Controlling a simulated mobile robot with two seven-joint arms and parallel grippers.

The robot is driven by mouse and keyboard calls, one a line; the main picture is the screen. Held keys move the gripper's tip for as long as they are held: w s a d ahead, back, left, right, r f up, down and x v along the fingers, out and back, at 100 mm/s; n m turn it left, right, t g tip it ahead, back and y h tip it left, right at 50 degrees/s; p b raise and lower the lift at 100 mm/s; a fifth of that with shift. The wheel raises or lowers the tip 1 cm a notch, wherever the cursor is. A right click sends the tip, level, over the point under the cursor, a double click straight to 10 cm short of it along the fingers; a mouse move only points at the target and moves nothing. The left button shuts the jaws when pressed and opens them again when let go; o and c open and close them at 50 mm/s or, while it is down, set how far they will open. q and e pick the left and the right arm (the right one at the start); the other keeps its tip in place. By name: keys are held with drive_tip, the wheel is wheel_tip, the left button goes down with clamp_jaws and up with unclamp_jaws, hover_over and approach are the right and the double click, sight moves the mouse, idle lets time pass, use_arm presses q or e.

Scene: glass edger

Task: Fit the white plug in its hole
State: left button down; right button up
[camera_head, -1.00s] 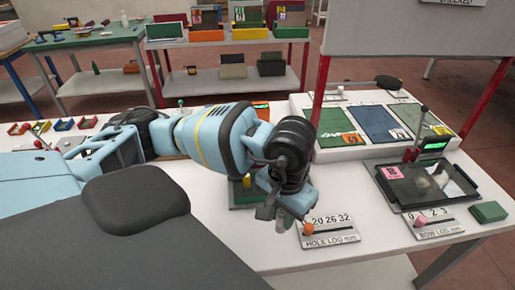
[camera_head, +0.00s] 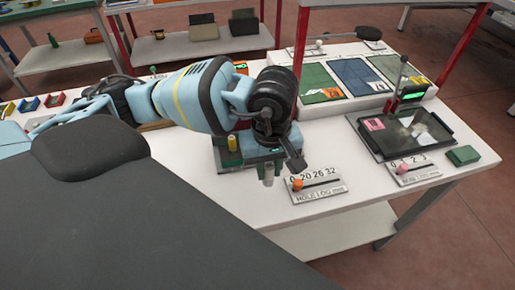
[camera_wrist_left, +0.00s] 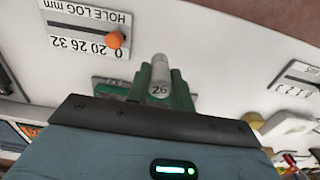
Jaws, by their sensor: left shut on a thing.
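My left gripper (camera_head: 279,160) is shut on the white plug, which hangs down from it in the head view (camera_head: 268,173). In the left wrist view the plug (camera_wrist_left: 159,75) is a pale cylinder marked 26, with green shapes beside and behind it. A green block (camera_head: 228,158) with a yellow plug (camera_head: 232,143) stands on the table just left of the gripper, partly hidden by my wrist. I cannot make out the plug's hole, nor whether the plug touches the block. My right gripper is not in view.
The hole log (camera_head: 316,185) with an orange knob lies just right of the gripper. Further right are the row log (camera_head: 413,170), a dark framed tray (camera_head: 410,133) and a green block (camera_head: 463,155). Coloured panels lie behind. The white table's front edge is clear.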

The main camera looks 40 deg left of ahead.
use_arm(q)
drive_tip(key=n, duration=0.4)
drive_tip(key=d+n, duration=0.1)
drive_tip(key=shift+w+r+n, duration=0.1)
drive_tip(key=shift+w+n, duration=0.2)
drive_tip(key=shift+n, duration=0.1)
drive_tip(key=w+d+r+n, duration=0.1)
drive_tip(key=d+n, duration=0.1)
drive_tip(key=n, duration=1.2)
drive_tip(key=w+d+n, duration=0.1)
drive_tip(key=d+n, duration=0.1)
drive_tip(key=n, duration=1.1)
drive_tip(key=w+a, duration=0.2)
drive_tip(key=a, duration=0.2)
drive_tip(key=w+a+f, duration=0.1)
drive_tip(key=w+a, duration=0.1)
drive_tip(key=a, duration=0.3)
drive_tip(key=w+a, duration=0.2)
drive_tip(key=a, duration=0.3)
drive_tip(key=shift+w+a+f+p, duration=0.1)
drive_tip(key=shift+w+f+p, duration=0.1)
drive_tip(key=shift+w+p, duration=0.15)
drive_tip(key=f, duration=0.3)
drive_tip(key=shift+a, duration=0.3)
drive_tip(key=shift+w+f, duration=0.1)
drive_tip(key=shift+f, duration=0.2)
drive_tip(key=shift+f, duration=0.15)
